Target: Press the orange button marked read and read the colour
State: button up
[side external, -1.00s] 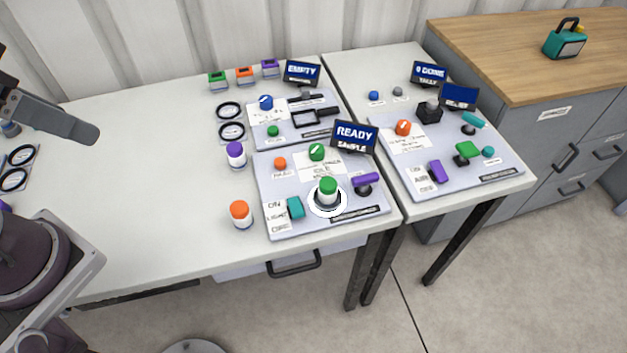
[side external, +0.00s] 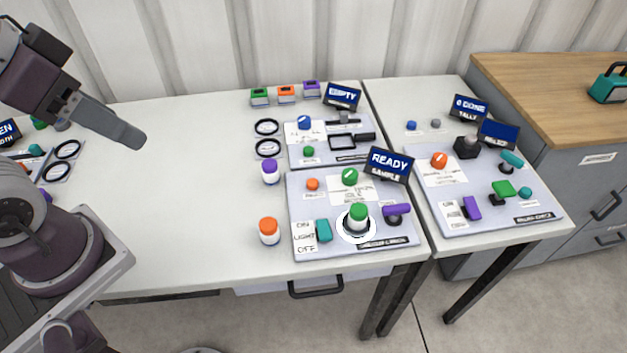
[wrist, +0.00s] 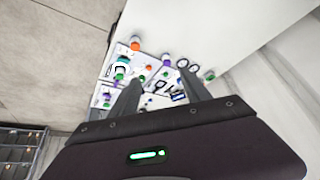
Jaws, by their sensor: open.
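The small orange button (side external: 312,184) is on the left of the near panel (side external: 299,200), with a small label under it too blurred to read surely. The panel's blue display (side external: 389,164) reads READY SAMPLE. A green-lidded white jar (side external: 357,217) stands upright in a white ring on the same panel. My gripper (wrist: 160,82) is open and empty, its two fingers spread in the wrist view. In the side external view my gripper (side external: 125,132) is at the left, above the table and well apart from the button.
An orange-lidded jar (side external: 268,231) and a purple-lidded jar (side external: 269,172) stand left of the panel. Nearby are a green knob (side external: 350,177), teal light switch (side external: 323,230) and purple lever (side external: 396,210). Other panels lie behind and right. The table's middle left is clear.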

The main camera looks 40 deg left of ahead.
grip_shut()
dwell(0.3)
dwell(1.5)
